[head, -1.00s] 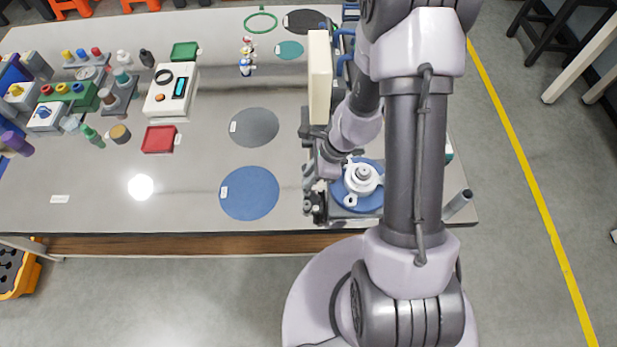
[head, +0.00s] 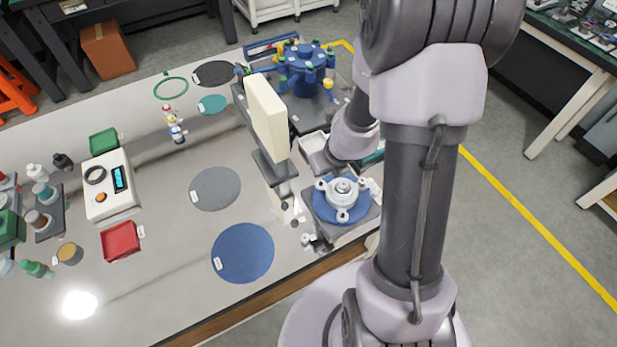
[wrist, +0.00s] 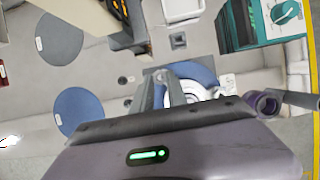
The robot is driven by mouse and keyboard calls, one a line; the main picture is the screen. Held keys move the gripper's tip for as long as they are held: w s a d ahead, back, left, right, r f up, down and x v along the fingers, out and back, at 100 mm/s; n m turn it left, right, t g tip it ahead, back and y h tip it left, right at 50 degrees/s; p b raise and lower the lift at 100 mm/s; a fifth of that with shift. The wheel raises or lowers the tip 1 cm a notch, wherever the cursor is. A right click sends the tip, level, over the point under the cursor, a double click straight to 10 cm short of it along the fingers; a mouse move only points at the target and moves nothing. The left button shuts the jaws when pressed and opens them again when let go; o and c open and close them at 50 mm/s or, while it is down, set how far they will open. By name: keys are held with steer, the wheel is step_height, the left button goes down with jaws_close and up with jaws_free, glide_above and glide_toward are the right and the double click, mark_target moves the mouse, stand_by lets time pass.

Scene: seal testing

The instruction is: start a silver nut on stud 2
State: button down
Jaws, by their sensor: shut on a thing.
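The work fixture is a pale round flange (head: 342,188) with several lugs, on a blue disc (head: 326,214) at the bench's front right. It also shows in the wrist view as a white ring (wrist: 205,94), partly hidden behind my fingers. Stud 2 cannot be picked out.
A cream upright block (head: 266,117) on a stand rises left of my gripper. A white tray (head: 312,142) lies behind it. A blue fitting with several ports (head: 304,68) stands at the back. Grey (head: 215,189) and blue (head: 243,253) round mats lie flat at left, with clear bench around them.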

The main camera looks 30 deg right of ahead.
mark_target(322, 182)
steer(key=f+b, duration=0.2)
steer(key=f, duration=0.1)
steer(key=f+b, duration=0.1)
steer(key=b, duration=0.1)
steer(key=shift+d+f, duration=0.25)
steer(key=shift+d, duration=0.05)
steer(key=shift+r+n+p, duration=0.3)
steer(key=shift+n+p, duration=0.1)
steer(key=shift+p, duration=0.45)
steer(key=shift+d+r+n+y+p, duration=0.1)
steer(key=shift+r+n+y+p, duration=0.3)
steer(key=shift+n+p, duration=0.5)
steer(key=n+y+p, duration=0.1)
steer(key=n+p, duration=0.2)
steer(key=shift+w+d+g, duration=0.1)
steer(key=shift+d+g, duration=0.05)
steer(key=shift+g, duration=0.15)
steer(key=n+p, duration=0.2)
steer(key=n+g+y+p, duration=0.1)
steer(key=n+p, duration=0.1)
steer(key=shift+w+d+f+p, duration=0.1)
steer(key=shift+w+f+p, duration=0.1)
steer(key=shift+p, duration=0.2)
steer(key=shift+f+n+g+y+p, duration=0.3)
steer(key=shift+n+g+y+p, duration=0.25)
steer(key=shift+n, duration=0.65)
steer(key=shift+d+f+t+b, duration=0.1)
steer(key=shift+f+t+b, duration=0.15)
steer(key=shift+f+b, duration=0.4)
